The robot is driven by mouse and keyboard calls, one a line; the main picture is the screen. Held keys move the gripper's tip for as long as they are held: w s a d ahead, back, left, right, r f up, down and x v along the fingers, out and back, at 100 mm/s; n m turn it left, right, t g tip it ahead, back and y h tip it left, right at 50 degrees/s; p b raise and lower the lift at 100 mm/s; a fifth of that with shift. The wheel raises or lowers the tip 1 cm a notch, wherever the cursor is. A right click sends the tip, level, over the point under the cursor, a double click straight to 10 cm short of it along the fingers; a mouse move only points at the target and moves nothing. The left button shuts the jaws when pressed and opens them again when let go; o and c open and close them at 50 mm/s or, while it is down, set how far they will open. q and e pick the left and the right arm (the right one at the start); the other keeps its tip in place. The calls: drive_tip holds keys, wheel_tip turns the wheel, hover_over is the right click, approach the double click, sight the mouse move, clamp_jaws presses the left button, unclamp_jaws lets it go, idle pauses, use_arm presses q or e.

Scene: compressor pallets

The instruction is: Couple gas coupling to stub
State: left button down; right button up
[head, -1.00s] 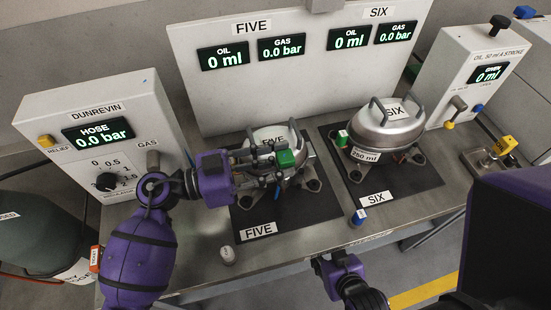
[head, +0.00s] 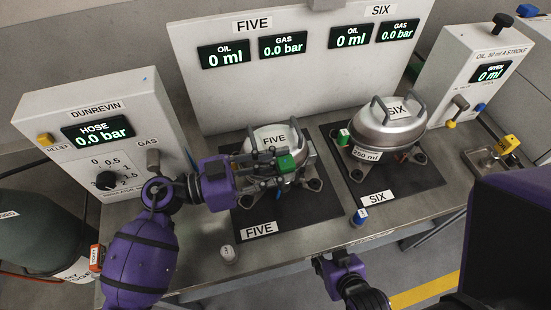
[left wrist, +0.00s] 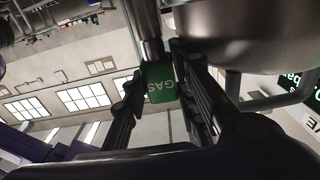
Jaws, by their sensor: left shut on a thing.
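The green gas coupling (head: 286,163), marked GAS, is at the front right of compressor FIVE (head: 268,137). My left gripper (head: 277,163) reaches in from the left and is shut on it. In the left wrist view, the green coupling (left wrist: 160,83) sits between the two dark fingers, with a bare metal cylinder (left wrist: 148,30) directly beyond it. I cannot tell whether that cylinder is the stub, or whether the coupling is seated. The compressor's rounded body (left wrist: 245,30) is close on the right. My right gripper (head: 325,268) is low at the bottom centre, its fingers unclear.
Compressor SIX (head: 388,130) stands to the right on its dark mat. The gas box (head: 90,110) reads hose 0.0 bar. A small pale cap (head: 228,254) and a blue cap (head: 360,216) are near the table's front edge. The oil box (head: 470,75) is at right.

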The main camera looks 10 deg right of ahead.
use_arm(q)
drive_tip(key=shift+f, duration=0.15)
drive_tip(key=c, duration=1.3)
unclamp_jaws()
drive_tip(key=shift+a, duration=0.1)
drive_tip(key=shift+c, duration=0.2)
drive_tip(key=shift+f, duration=0.1)
drive_tip(key=a, duration=0.7)
drive_tip(key=shift+s+a+r, duration=0.2)
drive_tip(key=shift+s+a, duration=0.15)
drive_tip(key=shift+a, duration=0.05)
use_arm(e)
drive_tip(key=shift+w+r, duration=0.25)
drive_tip(key=shift+s+f, duration=0.2)
